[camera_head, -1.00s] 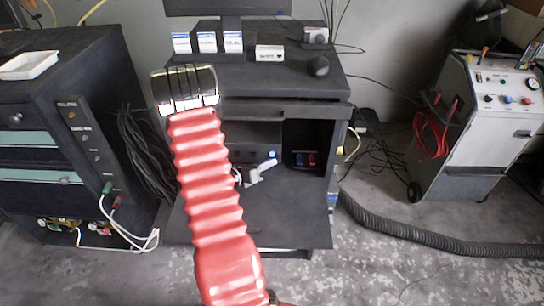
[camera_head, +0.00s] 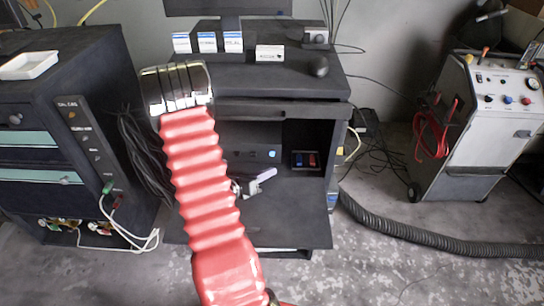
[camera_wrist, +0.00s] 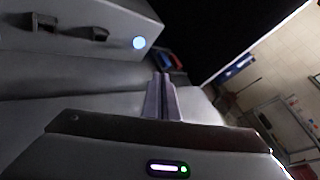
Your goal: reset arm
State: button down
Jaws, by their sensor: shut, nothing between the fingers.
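My gripper (camera_wrist: 160,97) shows in the wrist view as two narrow grey-purple fingers pressed together, with nothing between them. In the head view its fingertips (camera_head: 267,174) show in front of the open compartment of the dark cabinet (camera_head: 290,215). My red ribbed arm rises in front of the cabinet, with a chrome joint at its top, and hides part of the gripper's wrist.
A box with a blue round light (camera_head: 271,153) and a red-and-blue item (camera_head: 305,160) are in the compartment. A monitor and several small boxes stand on top. A dark cabinet (camera_head: 60,110) is left; a grey wheeled machine (camera_head: 470,130) and hose (camera_head: 430,238) are right.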

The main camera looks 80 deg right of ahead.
dwell(0.8)
jog(key=shift+w+r, duration=0.15)
jog(key=shift+r, duration=0.05)
jog(key=w+a+r+m+t+y, duration=0.1)
jog(key=w+a+r+m+y, duration=0.1)
jog(key=w+a+r+m, duration=0.4)
jog(key=w+a+r+m+t+y, duration=0.1)
jog(key=w+a+r+m, duration=0.25)
jog(key=a+r, duration=0.5)
jog(key=w+a+r+m+t+y, duration=0.2)
jog(key=a+r+t+y, duration=0.1)
jog(key=a, duration=0.9)
jog(key=w+a+r+m+t+y, duration=0.2)
jog(key=a+r+m+t+y, duration=0.1)
jog(key=a, duration=1)
jog(key=w+a+r+m+t+y, duration=0.3)
jog(key=a+r+t, duration=0.2)
jog(key=a, duration=0.8)
jog(key=shift+r+y, duration=0.3)
